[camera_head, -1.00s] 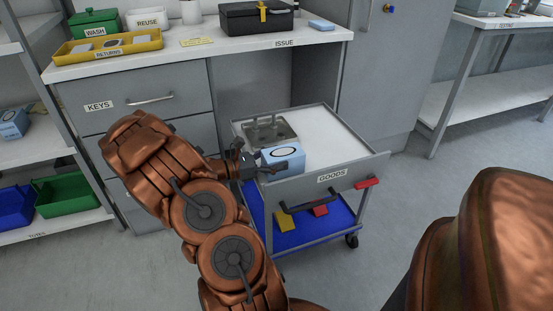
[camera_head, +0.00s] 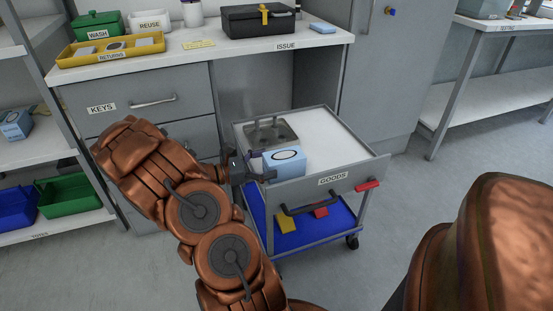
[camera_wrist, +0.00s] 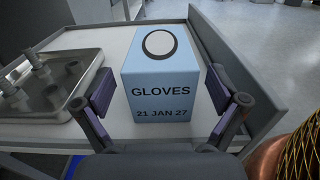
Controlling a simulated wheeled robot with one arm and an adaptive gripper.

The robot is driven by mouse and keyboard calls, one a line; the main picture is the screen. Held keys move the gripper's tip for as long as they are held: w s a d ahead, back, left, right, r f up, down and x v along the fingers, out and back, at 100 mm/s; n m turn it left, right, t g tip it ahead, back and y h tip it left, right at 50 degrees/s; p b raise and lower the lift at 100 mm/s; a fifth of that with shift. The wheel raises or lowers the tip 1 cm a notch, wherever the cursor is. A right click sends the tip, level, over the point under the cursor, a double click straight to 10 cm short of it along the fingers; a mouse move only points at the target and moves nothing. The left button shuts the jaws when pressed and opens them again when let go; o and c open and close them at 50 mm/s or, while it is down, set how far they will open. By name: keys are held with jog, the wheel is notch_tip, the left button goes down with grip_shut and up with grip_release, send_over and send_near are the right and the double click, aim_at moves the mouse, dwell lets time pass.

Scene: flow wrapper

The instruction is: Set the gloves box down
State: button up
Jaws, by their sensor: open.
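In the wrist view the gloves box (camera_wrist: 161,88) shows "GLOVES" and "21 JAN 27" on the face towards me. My gripper (camera_head: 262,166) is at the box's left side in the head view. In the wrist view my gripper (camera_wrist: 166,104) has its two fingers spread, one on each side of the box's near end, with gaps visible.
A metal tray (camera_wrist: 87,65) with upright metal pieces lies left of the box in the wrist view. The cart has a raised grey front panel (camera_head: 310,188). The cart top right of the box is clear. The ISSUE counter (camera_head: 225,48) stands behind.

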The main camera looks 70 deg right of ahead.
jog(key=p+v, duration=0.2)
jog(key=v, duration=0.6)
jog(key=shift+w+a, duration=0.15)
jog(key=shift+a, duration=0.15)
jog(key=s+a+r+m+t+y, duration=0.1)
jog(key=s+a+r+m+y, duration=0.15)
jog(key=a, duration=0.35)
jog(key=s+a+r+m+t+y, duration=0.1)
jog(key=s+a+r+m+y, duration=0.15)
jog(key=a+r, duration=0.2)
jog(key=s+a+m+t+y, duration=0.1)
jog(key=s+a+t+y, duration=0.2)
jog(key=a, duration=1.1)
jog(key=s+a+m+t+y, duration=0.2)
jog(key=s+a+t+y, duration=0.2)
jog(key=a, duration=1.1)
jog(key=shift+s+a+r+t, duration=0.2)
jog(key=shift+a+r+t, duration=0.1)
jog(key=shift+r, duration=0.15)
jog(key=shift+r, duration=0.1)
